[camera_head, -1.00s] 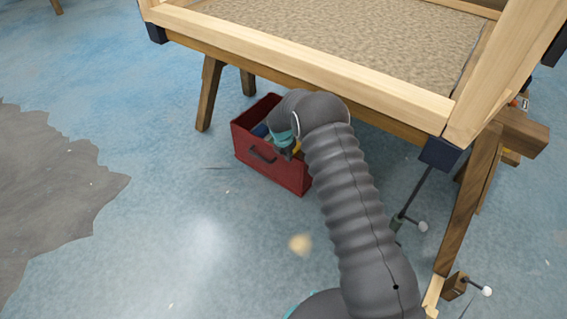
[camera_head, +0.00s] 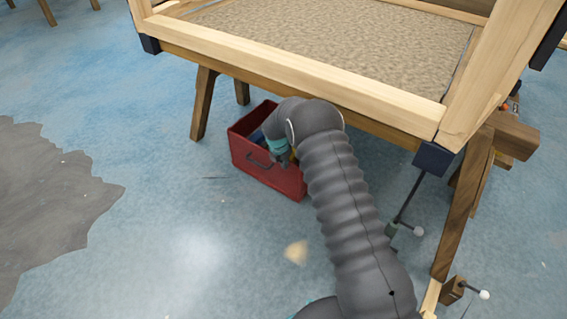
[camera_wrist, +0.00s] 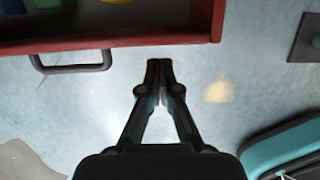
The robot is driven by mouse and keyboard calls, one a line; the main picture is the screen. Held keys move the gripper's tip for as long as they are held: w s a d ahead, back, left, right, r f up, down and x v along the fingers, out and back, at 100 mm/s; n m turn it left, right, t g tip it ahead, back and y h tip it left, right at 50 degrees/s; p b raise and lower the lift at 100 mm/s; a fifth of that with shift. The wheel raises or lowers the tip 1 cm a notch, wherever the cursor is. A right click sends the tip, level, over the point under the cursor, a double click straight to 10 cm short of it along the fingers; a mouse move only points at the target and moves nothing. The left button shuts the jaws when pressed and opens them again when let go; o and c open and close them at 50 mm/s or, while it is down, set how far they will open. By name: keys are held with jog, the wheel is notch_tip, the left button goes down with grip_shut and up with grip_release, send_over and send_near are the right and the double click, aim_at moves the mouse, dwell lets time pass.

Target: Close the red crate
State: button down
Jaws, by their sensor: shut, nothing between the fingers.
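The red crate (camera_head: 283,181) stands on the floor partly under the wooden workbench, its dark handle on the near face. It is open at the top, with blue and yellow items inside; my arm hides its right part. In the wrist view the red crate's rim (camera_wrist: 120,41) crosses the upper left, with the handle (camera_wrist: 70,66) and green, blue and yellow items behind it. My gripper (camera_wrist: 160,64) is shut and empty, its fingertips just below the crate's edge in that view. In the head view my gripper (camera_head: 283,160) is at the crate's near face, partly hidden by my wrist.
The wooden bench frame (camera_head: 300,68) with a sand-coloured top overhangs the crate. A bench leg (camera_head: 203,104) stands left of the crate, and a clamp rod (camera_head: 408,200) is to the right. The blue floor (camera_head: 180,230) in front is clear.

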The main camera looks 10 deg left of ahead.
jog(key=s+a+r, duration=0.3)
jog(key=s+r, duration=0.1)
jog(key=r, duration=0.6)
jog(key=s+d+f+m+g, duration=0.1)
jog(key=s+d+m+g, duration=0.15)
jog(key=s+m, duration=0.75)
jog(key=s+d+r+m+t, duration=0.2)
jog(key=s+d+r+m, duration=0.4)
jog(key=s+d+r, duration=0.2)
jog(key=s+d+r+m+t+y, duration=0.1)
jog(key=s+d+r+m, duration=0.6)
jog(key=s+r, duration=0.6)
jog(key=s+d+r+m+t, duration=0.2)
jog(key=s+d+r+m, duration=0.5)
jog(key=r, duration=0.5)
jog(key=s+d, duration=0.2)
jog(key=s, duration=0.1)
jog(key=shift+s+d+t, duration=0.2)
jog(key=shift+t, duration=0.15)
jog(key=shift+d, duration=0.1)
